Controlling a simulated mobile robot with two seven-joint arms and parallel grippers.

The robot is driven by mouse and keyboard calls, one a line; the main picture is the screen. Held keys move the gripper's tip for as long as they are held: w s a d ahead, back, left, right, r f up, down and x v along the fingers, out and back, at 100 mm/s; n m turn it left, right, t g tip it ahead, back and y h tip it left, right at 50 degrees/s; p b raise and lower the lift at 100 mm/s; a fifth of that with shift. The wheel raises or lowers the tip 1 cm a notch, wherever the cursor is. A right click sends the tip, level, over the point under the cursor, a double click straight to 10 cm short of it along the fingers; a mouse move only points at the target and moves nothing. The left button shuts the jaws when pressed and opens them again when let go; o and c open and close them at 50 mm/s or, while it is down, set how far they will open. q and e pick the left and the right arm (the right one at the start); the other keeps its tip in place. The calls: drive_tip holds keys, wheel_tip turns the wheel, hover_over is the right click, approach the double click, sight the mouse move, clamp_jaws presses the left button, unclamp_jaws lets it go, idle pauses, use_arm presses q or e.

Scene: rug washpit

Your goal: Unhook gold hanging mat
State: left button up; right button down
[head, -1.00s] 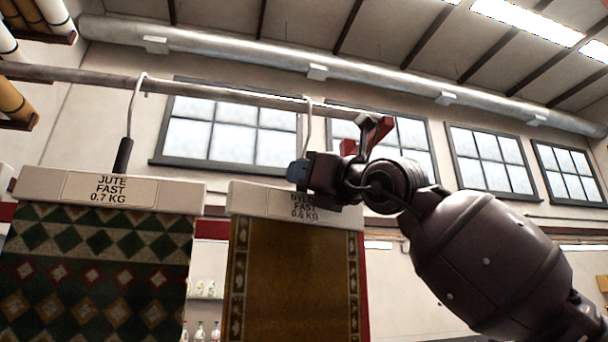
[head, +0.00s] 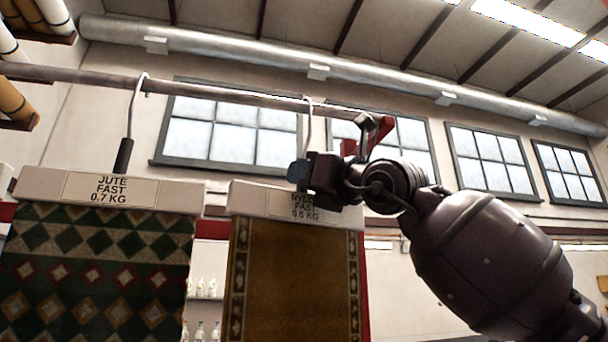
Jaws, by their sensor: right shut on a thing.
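The gold mat (head: 290,275) hangs right of centre, with a patterned border and a pale clamp bar (head: 255,200) labelled for 0.6 kg along its top. A pale hook (head: 308,120) rises from behind my gripper to the horizontal rail (head: 230,95) and appears to be over it. My right gripper (head: 302,172) is just above the bar, at the base of the hook, and is shut on the mat's hanger. It hides the hanger's grip and part of the label. My left gripper is out of view.
A green diamond-patterned mat (head: 95,270) hangs to the left from its own hook (head: 133,120), labelled jute, 0.7 kg. A narrow gap separates the two mats. Rolled rugs (head: 15,105) are at far left. Bottles (head: 208,288) stand on shelves behind.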

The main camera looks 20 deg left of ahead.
sight(305, 151)
drive_tip(key=shift+r, duration=0.2)
drive_tip(key=shift+r+p, duration=0.6)
drive_tip(key=shift+r, duration=0.35)
drive_tip(key=shift+r+p, duration=0.3)
drive_tip(key=shift+r, duration=0.8)
